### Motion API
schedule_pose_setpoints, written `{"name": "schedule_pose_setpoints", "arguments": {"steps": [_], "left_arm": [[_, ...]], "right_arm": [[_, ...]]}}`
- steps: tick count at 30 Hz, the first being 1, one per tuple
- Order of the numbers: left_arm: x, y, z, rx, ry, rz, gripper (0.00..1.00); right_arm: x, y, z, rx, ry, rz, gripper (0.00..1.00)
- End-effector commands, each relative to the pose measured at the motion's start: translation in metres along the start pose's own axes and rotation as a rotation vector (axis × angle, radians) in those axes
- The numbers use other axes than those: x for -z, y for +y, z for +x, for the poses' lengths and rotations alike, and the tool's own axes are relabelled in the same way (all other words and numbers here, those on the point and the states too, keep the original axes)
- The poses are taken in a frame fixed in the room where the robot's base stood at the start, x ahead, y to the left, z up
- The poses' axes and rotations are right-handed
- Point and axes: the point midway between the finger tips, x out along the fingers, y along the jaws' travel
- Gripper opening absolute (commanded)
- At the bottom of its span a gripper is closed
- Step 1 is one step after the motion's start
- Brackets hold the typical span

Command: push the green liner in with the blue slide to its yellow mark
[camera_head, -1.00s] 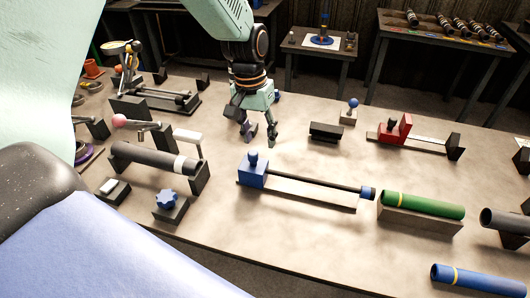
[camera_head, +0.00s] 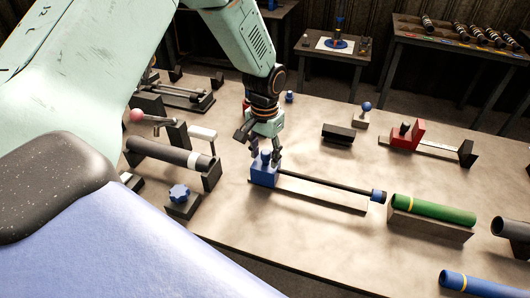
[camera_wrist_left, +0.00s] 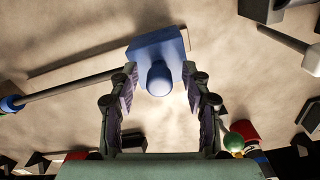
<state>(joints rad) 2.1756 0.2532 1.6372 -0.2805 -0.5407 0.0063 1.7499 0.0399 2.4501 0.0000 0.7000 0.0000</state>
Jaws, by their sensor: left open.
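The blue slide (camera_head: 264,174) is a block with a round knob on top, at the left end of its rail. A dark rod (camera_head: 325,184) runs right from it to a blue tip (camera_head: 378,196). The green liner (camera_head: 433,209), a tube with a yellow band near its left end, lies on a block just right of the tip. My left gripper (camera_head: 266,152) is at the slide's knob. In the left wrist view the open fingers (camera_wrist_left: 160,88) stand on both sides of the knob (camera_wrist_left: 159,78), with gaps visible. My right gripper is not in view.
A black block (camera_head: 338,134) and a red clamp-like fixture (camera_head: 405,136) stand behind the rail. A blue tube (camera_head: 472,284) lies at the front right.

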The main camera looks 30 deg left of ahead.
Motion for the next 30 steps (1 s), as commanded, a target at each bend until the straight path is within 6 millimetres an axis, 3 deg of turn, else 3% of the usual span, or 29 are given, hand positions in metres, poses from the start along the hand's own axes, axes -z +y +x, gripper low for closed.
{"name": "schedule_pose_setpoints", "arguments": {"steps": [6, 23, 30], "left_arm": [[0.0003, 0.0004, 0.0005, 0.000, 0.000, 0.001, 0.48], [-0.0004, 0.0002, 0.0003, 0.000, -0.002, 0.001, 0.01], [-0.0002, 0.0003, 0.0006, 0.000, -0.001, 0.001, 0.00]], "right_arm": [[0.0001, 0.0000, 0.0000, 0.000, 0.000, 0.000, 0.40], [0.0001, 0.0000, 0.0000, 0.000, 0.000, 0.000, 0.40], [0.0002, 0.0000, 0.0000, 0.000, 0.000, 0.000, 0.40]]}}
